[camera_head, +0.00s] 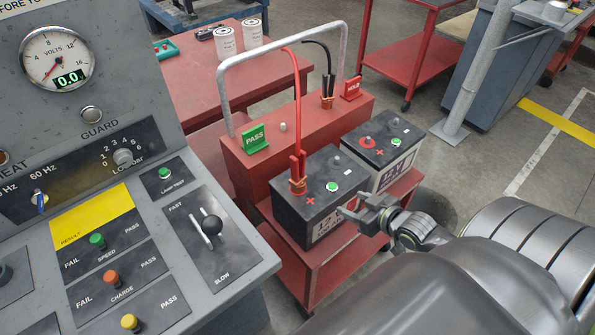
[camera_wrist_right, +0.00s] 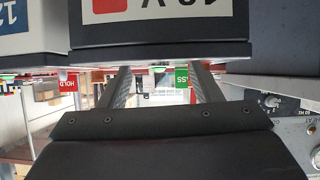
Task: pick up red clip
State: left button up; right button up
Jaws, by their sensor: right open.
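The red clip (camera_head: 297,172) stands upright on the left battery (camera_head: 318,205), at its terminal beside a red plus mark. A red cable rises from the clip and arches over to the cart's metal handle. My right gripper (camera_head: 362,209) is open and empty, in front of and to the right of the clip, near the front faces of the batteries. Its two fingers (camera_wrist_right: 163,82) also show in the right wrist view, apart with nothing between them. I cannot make out the clip in that view. My left gripper is not in view.
A second battery (camera_head: 386,150) stands behind on the red cart (camera_head: 310,275). A black clip (camera_head: 327,88) sits on the cart's raised back, between a green PASS tag (camera_head: 254,140) and a red HOLD tag (camera_head: 351,90). A grey control panel (camera_head: 232,240) fills the left.

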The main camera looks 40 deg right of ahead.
jog(key=n+t+y, duration=0.1)
jog(key=y, duration=0.1)
send_near(293, 172)
jog(key=s+d, duration=0.3)
jog(key=s, duration=0.2)
jog(key=x, duration=1.1)
jog(key=shift+w+a+f, duration=0.15)
jog(key=shift+a, duration=0.1)
jog(key=shift+n, duration=0.3)
jog(key=shift+p+x, duration=0.6)
jog(key=shift+x, duration=2.55)
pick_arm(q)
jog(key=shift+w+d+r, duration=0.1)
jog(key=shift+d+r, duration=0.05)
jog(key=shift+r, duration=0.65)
pick_arm(e)
jog(key=shift+d, duration=0.1)
jog(key=shift+c, duration=0.5)
jog(key=c, duration=0.9)
jog(key=shift+c, duration=0.4)
